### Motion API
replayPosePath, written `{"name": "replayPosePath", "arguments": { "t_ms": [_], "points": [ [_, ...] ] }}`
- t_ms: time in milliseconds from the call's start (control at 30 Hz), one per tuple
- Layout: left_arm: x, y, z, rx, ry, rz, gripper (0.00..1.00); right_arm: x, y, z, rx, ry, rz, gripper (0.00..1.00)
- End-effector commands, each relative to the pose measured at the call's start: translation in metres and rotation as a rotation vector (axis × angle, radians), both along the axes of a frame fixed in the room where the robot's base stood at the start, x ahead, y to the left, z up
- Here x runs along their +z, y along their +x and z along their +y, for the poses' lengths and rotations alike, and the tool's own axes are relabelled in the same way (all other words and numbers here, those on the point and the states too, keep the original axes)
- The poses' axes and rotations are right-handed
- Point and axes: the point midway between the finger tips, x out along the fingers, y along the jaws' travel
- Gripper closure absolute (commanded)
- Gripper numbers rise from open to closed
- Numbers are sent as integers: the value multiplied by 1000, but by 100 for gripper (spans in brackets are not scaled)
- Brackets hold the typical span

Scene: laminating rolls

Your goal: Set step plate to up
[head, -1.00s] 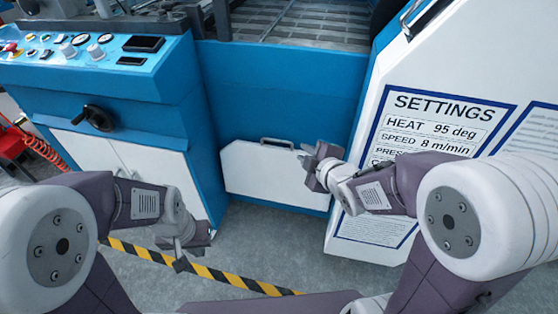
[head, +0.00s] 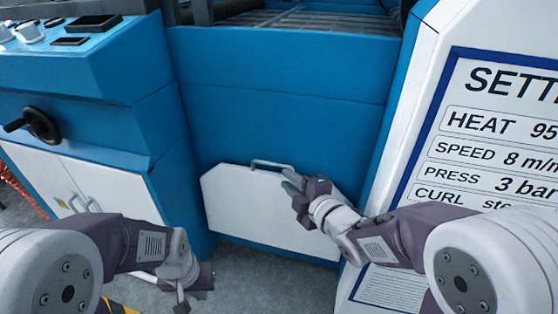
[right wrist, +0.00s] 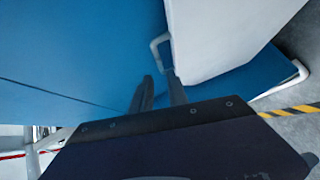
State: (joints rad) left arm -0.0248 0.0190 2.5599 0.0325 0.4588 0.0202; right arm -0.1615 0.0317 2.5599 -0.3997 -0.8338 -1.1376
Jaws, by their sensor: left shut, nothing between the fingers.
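The step plate (head: 265,210) is a white panel with cut upper corners, low on the blue front of the machine. A grey bar handle (head: 270,165) stands at its top edge. I cannot tell its exact tilt. My right gripper (head: 293,185) is at the handle's right end, in front of the plate. In the right wrist view its two fingers (right wrist: 160,85) are apart, with the handle (right wrist: 158,48) just beyond their tips. I cannot tell if they touch it. My left gripper (head: 194,287) is shut and empty, low at the left, away from the plate.
A white panel with a settings sign (head: 500,140) stands close on the right. A blue and white cabinet (head: 110,120) with a black hand crank (head: 40,125) is on the left. Grey floor (head: 245,275) lies open below the plate.

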Motion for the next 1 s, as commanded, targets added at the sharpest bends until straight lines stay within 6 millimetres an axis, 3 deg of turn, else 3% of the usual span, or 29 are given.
{"name": "replayPosePath", "arguments": {
  "t_ms": [233,633,967,1000],
  "points": [
    [-2,0,0,0,0,0,100,-3,8,4,1,1,1,80],
    [-34,0,0,0,0,0,100,-22,72,36,-1,1,1,80],
    [-34,0,0,0,0,0,100,-20,79,39,-1,1,1,80],
    [-34,0,0,0,0,0,100,-20,79,39,-1,1,1,86]
  ]
}}
